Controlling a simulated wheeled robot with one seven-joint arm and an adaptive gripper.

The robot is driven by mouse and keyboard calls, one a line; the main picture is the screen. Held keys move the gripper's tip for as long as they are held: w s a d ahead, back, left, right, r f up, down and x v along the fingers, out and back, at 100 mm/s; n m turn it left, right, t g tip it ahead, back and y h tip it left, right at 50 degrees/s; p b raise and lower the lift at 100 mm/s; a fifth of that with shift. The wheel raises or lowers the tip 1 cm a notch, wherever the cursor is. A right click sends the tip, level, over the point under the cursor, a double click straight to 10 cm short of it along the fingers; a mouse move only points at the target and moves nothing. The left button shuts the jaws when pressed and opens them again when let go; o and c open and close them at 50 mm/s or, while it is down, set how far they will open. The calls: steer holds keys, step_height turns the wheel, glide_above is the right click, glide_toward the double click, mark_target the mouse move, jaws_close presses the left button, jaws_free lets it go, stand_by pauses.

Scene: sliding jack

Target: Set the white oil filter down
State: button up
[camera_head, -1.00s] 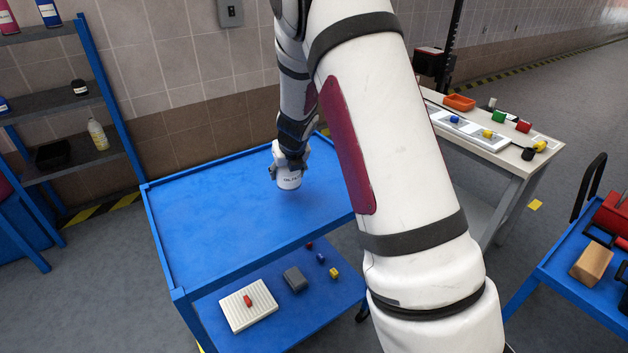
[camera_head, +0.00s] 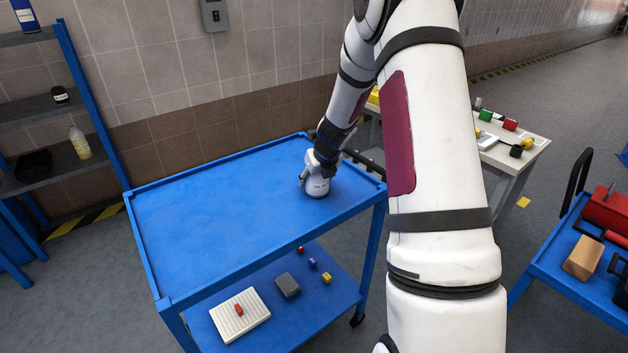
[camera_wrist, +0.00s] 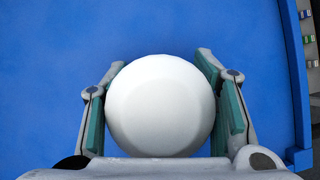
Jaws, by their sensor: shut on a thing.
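The white oil filter (camera_head: 318,188) is upright at the right part of the blue cart's top shelf (camera_head: 210,215), with dark lettering on its side. My gripper (camera_head: 319,172) is shut on it from above. In the wrist view the filter's round white top (camera_wrist: 160,106) fills the space between my two green-padded fingers (camera_wrist: 161,112), with the blue shelf behind it. The filter's base looks at or very near the shelf surface; I cannot tell for certain whether it touches.
The top shelf is otherwise bare, with a raised rim. The lower shelf holds a white ribbed tray (camera_head: 240,316), a grey block (camera_head: 287,285) and small coloured parts. A white table (camera_head: 520,150) stands behind at right. Another blue cart with a tan block (camera_head: 582,258) is at far right.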

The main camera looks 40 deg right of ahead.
steer(key=shift+f, duration=0.15)
steer(key=o, duration=1.4)
steer(key=shift+f, duration=0.1)
steer(key=shift+o, duration=0.2)
